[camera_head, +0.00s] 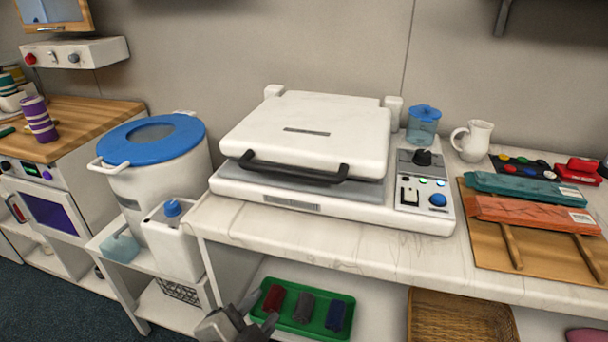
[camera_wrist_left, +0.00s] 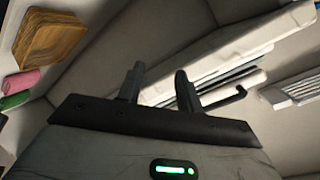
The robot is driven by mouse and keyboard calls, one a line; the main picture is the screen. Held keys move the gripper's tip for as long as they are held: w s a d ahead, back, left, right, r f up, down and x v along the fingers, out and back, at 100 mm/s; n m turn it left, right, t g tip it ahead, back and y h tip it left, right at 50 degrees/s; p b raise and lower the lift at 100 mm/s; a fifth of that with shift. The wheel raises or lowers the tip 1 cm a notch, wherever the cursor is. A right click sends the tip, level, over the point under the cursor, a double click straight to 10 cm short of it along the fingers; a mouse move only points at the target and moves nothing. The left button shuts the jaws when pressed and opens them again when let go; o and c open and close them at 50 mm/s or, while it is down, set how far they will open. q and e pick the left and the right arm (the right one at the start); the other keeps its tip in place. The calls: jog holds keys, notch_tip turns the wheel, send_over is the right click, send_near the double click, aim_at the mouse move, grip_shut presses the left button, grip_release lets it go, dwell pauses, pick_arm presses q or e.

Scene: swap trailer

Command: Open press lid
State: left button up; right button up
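The press (camera_head: 305,150) stands on the white counter, its white lid (camera_head: 310,130) down over the grey base. A black bar handle (camera_head: 292,168) runs along the lid's front edge. The press also shows tilted in the left wrist view (camera_wrist_left: 215,50), with its dark handle (camera_wrist_left: 225,101) beyond the fingers. My left gripper (camera_head: 262,310) is low in front of the counter, below and apart from the handle. In the left wrist view its two dark fingers (camera_wrist_left: 158,86) stand apart with nothing between them. My right gripper is in neither view.
A control panel (camera_head: 424,180) with a knob and buttons is at the press's right. A white bucket with a blue lid (camera_head: 150,140) stands left. A green tray (camera_head: 312,312) lies on the shelf beside my gripper. Boards and packets (camera_head: 530,212) fill the counter's right side.

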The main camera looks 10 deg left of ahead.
pick_arm(q)
notch_tip(320, 180, up, 13)
jog(key=w+m+t, duration=0.3)
jog(key=m+t, duration=0.3)
jog(key=m, duration=0.2)
jog(key=p, duration=0.2)
send_near(286, 175)
jog(key=shift+y, duration=0.3)
jog(key=w, duration=0.3)
jog(key=w+r+p, duration=0.1)
jog(key=w, duration=0.2)
jog(key=w+r, duration=0.1)
jog(key=w, duration=0.3)
jog(key=shift+d, duration=0.35)
jog(key=shift+w, duration=0.4)
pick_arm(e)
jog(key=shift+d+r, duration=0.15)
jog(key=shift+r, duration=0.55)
pick_arm(q)
grip_shut()
